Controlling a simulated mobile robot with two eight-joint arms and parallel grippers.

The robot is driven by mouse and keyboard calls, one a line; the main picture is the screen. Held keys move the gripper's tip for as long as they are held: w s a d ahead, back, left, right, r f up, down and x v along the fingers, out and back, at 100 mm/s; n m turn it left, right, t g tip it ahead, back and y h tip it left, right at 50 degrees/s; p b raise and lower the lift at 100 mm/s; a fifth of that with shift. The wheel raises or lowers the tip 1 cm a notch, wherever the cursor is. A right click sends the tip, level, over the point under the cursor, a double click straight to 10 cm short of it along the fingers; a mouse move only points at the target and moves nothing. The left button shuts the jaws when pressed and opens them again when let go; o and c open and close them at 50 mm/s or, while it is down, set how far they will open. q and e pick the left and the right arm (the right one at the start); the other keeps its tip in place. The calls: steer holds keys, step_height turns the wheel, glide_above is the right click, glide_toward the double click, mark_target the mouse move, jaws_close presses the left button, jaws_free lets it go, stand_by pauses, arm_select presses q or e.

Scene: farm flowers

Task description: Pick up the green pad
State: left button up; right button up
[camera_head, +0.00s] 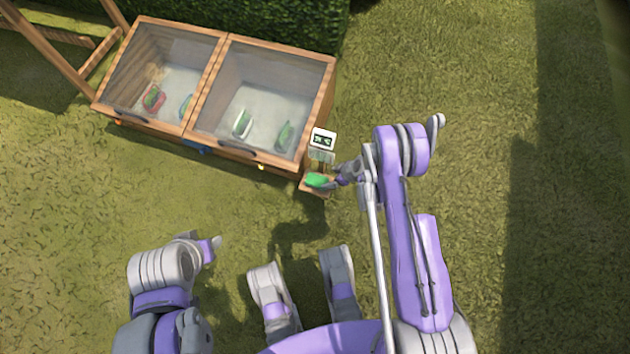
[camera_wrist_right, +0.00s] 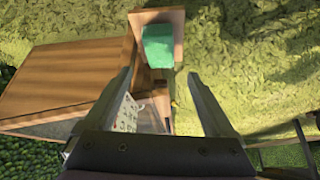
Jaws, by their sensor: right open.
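The green pad (camera_head: 317,180) lies on a small wooden shelf (camera_head: 313,190) at the front right corner of the wooden box. In the right wrist view the green pad (camera_wrist_right: 158,46) sits on the shelf board (camera_wrist_right: 177,20), ahead of the fingertips. My right gripper (camera_head: 338,178) is just right of the pad in the head view. In the right wrist view its two fingers (camera_wrist_right: 160,76) are spread apart with nothing between them, and the pad is beyond them. My left arm shows at the lower left, but its gripper fingers cannot be made out.
A wooden box (camera_head: 262,42) with two clear lids holds several small coloured items. A small white sign or device (camera_head: 323,138) stands behind the shelf. A hedge (camera_head: 250,15) is at the back. Open grass lies in front and to the right.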

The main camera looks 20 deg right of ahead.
mark_target(318, 181)
steer(key=b+x, duration=0.2)
steer(key=x, duration=0.8)
steer(key=shift+w+a+f, duration=0.15)
steer(key=shift+f, duration=0.15)
arm_select(q)
steer(key=shift+x, duration=0.95)
steer(key=shift+s, duration=0.15)
arm_select(e)
steer(key=shift+c, duration=0.2)
steer(key=c, duration=1)
arm_select(q)
steer(key=shift+d+f, duration=0.1)
arm_select(e)
steer(key=shift+r, duration=0.1)
steer(key=shift+c, duration=0.2)
